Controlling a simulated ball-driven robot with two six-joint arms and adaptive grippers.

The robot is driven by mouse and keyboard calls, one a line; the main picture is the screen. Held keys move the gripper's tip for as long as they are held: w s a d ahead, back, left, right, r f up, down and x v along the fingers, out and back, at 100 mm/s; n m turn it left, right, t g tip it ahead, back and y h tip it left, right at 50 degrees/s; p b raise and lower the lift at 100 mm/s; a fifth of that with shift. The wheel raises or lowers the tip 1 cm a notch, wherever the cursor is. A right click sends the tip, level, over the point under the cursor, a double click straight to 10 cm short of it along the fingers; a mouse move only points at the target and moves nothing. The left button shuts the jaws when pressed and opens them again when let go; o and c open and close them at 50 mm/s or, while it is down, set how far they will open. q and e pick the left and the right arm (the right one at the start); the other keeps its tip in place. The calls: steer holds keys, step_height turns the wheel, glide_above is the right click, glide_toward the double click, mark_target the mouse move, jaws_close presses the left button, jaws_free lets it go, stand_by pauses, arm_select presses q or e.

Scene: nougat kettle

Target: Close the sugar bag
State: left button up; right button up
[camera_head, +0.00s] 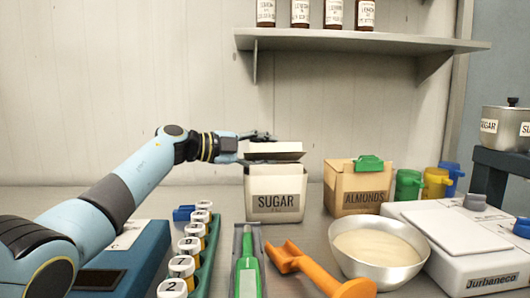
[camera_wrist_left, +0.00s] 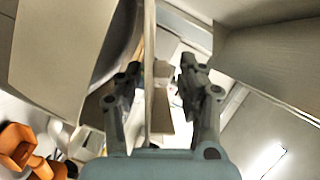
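The sugar bag (camera_head: 277,186), a pale box-like bag with a dark SUGAR label, stands on the counter at the middle. Its top is open, with flaps (camera_head: 275,148) standing up and tilted at the rim. My left gripper (camera_head: 258,136) is at the top of the bag, just above and behind the flaps. In the left wrist view my left gripper (camera_wrist_left: 158,72) has its fingers apart, with the thin edge of a pale panel (camera_wrist_left: 150,40) running between them. I cannot tell whether either finger touches it. My right gripper is in neither view.
The almonds bag (camera_head: 345,185) with a green clip (camera_head: 369,163) stands close on the right. A bowl (camera_head: 345,262), an orange scoop (camera_head: 300,262), a white scale (camera_head: 470,250) and a row of numbered jars (camera_head: 182,266) crowd the front. A shelf (camera_head: 350,42) hangs above.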

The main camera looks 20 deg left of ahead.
arm_select(q)
steer(key=v, duration=1.2)
steer(key=shift+f, duration=0.1)
